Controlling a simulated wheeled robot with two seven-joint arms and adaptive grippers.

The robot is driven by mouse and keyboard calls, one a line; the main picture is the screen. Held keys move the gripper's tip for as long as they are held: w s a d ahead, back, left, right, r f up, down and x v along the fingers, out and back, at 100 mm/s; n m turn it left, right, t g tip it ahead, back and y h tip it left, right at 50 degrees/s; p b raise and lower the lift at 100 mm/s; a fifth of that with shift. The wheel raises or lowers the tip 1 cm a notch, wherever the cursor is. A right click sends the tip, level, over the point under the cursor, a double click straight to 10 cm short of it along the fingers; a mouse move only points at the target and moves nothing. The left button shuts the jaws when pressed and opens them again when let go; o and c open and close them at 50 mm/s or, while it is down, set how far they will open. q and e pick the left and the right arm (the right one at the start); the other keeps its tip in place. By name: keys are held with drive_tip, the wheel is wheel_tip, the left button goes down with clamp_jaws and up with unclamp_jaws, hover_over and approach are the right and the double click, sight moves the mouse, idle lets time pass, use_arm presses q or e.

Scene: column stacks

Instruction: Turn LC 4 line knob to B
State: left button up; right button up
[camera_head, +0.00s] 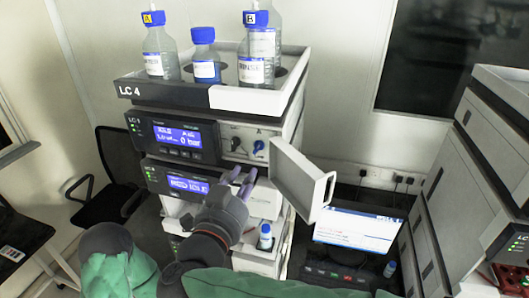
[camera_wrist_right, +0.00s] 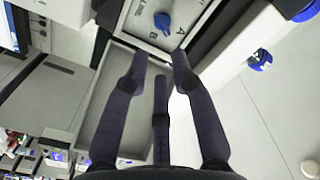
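The LC 4 stack (camera_head: 170,95) stands in the middle of the head view, its name on the top tray. The blue line knob (camera_head: 259,146) sits on a light panel to the right of the upper blue display. It also shows in the right wrist view, where the blue knob (camera_wrist_right: 162,22) is at the top, beyond my fingertips, with small letters A and B printed beside it. Which letter it points to I cannot tell for sure. My right gripper (camera_head: 243,180) is below the knob, in front of the lower module. In the wrist view its fingers (camera_wrist_right: 160,62) are spread, empty and apart from the knob. My left gripper is not seen.
An open panel door (camera_head: 300,180) sticks out to the right of my right gripper. Several blue-capped bottles (camera_head: 203,62) stand in the top tray. A small bottle (camera_head: 265,238) is below my gripper.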

sight(258, 147)
drive_tip(key=p+x, duration=0.1)
drive_tip(key=x, duration=0.8)
drive_tip(key=shift+w+f+p, duration=0.1)
drive_tip(key=shift+w+p, duration=0.2)
drive_tip(key=shift+w, duration=0.05)
clamp_jaws()
